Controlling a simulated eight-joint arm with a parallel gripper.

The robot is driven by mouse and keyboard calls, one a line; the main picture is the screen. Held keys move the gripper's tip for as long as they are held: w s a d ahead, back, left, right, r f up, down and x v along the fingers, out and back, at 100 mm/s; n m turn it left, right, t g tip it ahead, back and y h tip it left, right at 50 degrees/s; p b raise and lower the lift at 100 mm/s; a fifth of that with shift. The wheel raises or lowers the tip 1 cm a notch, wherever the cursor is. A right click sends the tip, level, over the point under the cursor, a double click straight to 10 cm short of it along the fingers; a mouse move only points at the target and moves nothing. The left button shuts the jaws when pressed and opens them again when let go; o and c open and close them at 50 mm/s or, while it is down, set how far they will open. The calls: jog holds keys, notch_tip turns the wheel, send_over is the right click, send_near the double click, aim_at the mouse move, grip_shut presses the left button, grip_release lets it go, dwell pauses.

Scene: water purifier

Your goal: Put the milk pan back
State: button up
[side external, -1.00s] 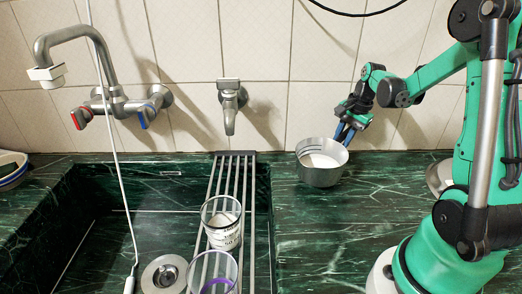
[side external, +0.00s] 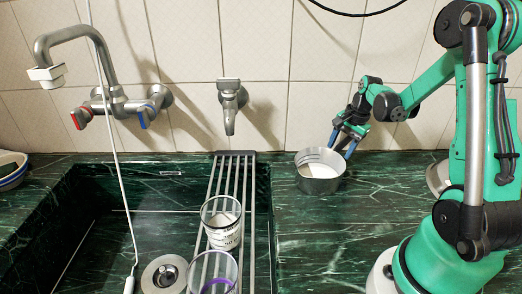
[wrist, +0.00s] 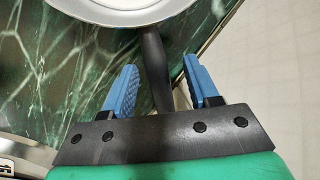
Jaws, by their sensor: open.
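The milk pan (side external: 320,183) is a small metal pot on the green counter, right of the sink, and it looks upright. Its pale inside and rim show at the top of the wrist view (wrist: 120,12). Its dark handle (wrist: 153,60) runs back between the two blue fingers in the wrist view. My gripper (side external: 345,145) is behind the pan, at its handle side, near the wall. It also shows in the wrist view (wrist: 160,64), with its fingers apart on either side of the handle and gaps visible. In the side view the handle is hidden.
A metal rack (side external: 249,200) spans the sink (side external: 95,215) and holds two clear cups, one printed (side external: 224,232) and one with purple (side external: 216,270). Taps (side external: 118,100) are on the tiled wall behind. The counter (side external: 330,240) in front of the pan is clear.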

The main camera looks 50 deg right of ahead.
jog(key=v, duration=1.2)
jog(key=w+a+n+t, duration=0.1)
jog(key=a+n+t, duration=0.3)
jog(key=a+n, duration=1.3)
jog(key=a, duration=0.6)
jog(key=shift+f+n+t, duration=0.4)
